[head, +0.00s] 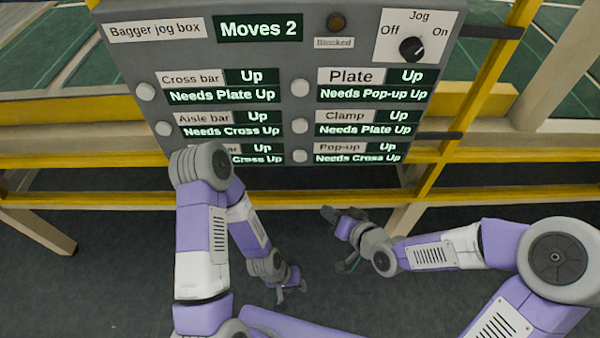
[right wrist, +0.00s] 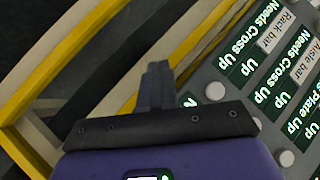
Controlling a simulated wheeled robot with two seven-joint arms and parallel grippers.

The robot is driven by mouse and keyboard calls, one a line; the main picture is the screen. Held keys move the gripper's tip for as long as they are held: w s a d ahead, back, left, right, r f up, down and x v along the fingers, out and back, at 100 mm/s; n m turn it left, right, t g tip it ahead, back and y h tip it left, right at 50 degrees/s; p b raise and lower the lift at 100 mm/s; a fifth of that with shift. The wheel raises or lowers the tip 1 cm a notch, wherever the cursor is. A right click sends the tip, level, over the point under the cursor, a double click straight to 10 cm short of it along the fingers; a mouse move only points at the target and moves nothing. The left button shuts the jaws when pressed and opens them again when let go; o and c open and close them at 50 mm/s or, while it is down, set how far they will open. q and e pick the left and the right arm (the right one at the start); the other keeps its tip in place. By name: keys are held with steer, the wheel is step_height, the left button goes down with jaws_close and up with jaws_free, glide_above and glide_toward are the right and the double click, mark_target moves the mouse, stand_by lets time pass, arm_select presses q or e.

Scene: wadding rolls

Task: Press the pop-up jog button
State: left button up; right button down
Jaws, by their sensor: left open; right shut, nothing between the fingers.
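The pop-up jog button (head: 300,156) is a round pale button left of the "Pop-up" label, bottom of the right column on the grey jog box (head: 225,55). Its display reads "Up" and "Needs Cross Up". The button also shows in the right wrist view (right wrist: 215,91), to the right of the fingers. My right gripper (head: 328,212) is shut and empty, below the box and apart from the button. Its closed fingers show in the right wrist view (right wrist: 157,78). My left gripper (head: 291,294) is open and empty, lower down over the floor.
Other pale buttons, such as the Clamp button (head: 300,127) and Plate button (head: 300,88), sit close above. The Jog knob (head: 411,48) is at top right. The "Moves 2" display (head: 259,28) is lit. A yellow rail (head: 480,158) runs behind the box. My left arm partly hides the lower-left row.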

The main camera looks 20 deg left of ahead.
mark_target(300, 156)
arm_select(q)
step_height(300, 156, down, 4)
steer(key=b, duration=0.3)
steer(key=shift+f, duration=0.25)
arm_select(e)
steer(key=s+a+r+n+y, duration=0.3)
steer(key=a+r, duration=0.3)
steer(key=r, duration=0.2)
steer(key=shift+s+r+n+y, duration=0.3)
steer(key=shift+y, duration=0.4)
steer(key=shift+w, duration=0.15)
arm_select(q)
steer(key=shift+r+p, duration=0.7)
arm_select(e)
steer(key=w+a, duration=0.2)
steer(key=w, duration=0.6)
steer(key=shift+w+a, duration=0.15)
steer(key=shift+f, duration=0.1)
arm_select(q)
steer(key=shift+r, duration=0.1)
arm_select(e)
steer(key=shift+w+a, duration=0.1)
steer(key=shift+w, duration=0.3)
